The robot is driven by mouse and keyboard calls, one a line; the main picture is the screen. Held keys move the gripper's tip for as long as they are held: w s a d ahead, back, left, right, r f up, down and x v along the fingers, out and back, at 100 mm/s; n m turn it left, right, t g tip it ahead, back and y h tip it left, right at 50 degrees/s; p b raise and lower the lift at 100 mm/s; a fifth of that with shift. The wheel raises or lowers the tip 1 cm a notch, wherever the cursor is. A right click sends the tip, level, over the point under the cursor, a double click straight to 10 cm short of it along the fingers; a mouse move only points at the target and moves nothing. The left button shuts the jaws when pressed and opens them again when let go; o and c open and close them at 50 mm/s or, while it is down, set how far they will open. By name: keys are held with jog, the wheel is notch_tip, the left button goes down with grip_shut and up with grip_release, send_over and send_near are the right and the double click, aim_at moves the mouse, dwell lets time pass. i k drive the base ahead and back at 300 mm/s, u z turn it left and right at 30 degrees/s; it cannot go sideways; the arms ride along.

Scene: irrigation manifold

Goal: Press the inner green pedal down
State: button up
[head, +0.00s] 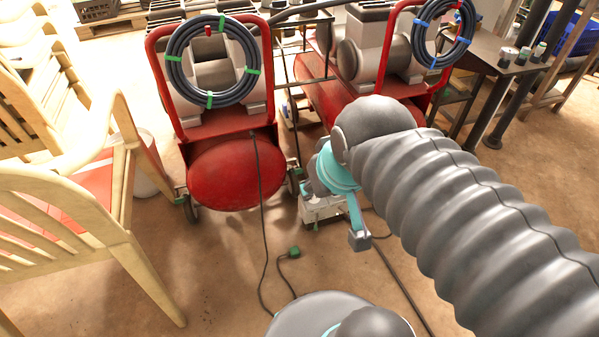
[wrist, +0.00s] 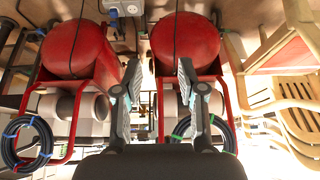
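I cannot make out a green pedal for certain in either view. A low pale box (head: 322,208) sits on the floor between the red tanks in the head view, partly hidden by my wrist. A pale box with round bluish fittings (wrist: 122,8) shows at the top edge of the wrist view; I cannot tell if it is the same one. My gripper (wrist: 158,75) has its two fingers spread, with nothing between them. In the head view my arm reaches in from the right and hides the fingers.
Two red-framed compressors, one with a red tank (head: 236,172) and a green-tied hose coil (head: 212,60), stand ahead. A green plug (head: 294,253) lies on a floor cable. Cream chairs (head: 90,190) crowd the left. A dark table (head: 490,55) stands right. Floor in front is mostly clear.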

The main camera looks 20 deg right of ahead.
aim_at(294, 170)
jog(key=k, duration=0.6)
jog(key=z, duration=0.6)
jog(key=i, duration=1.2)
jog(key=u, duration=0.6)
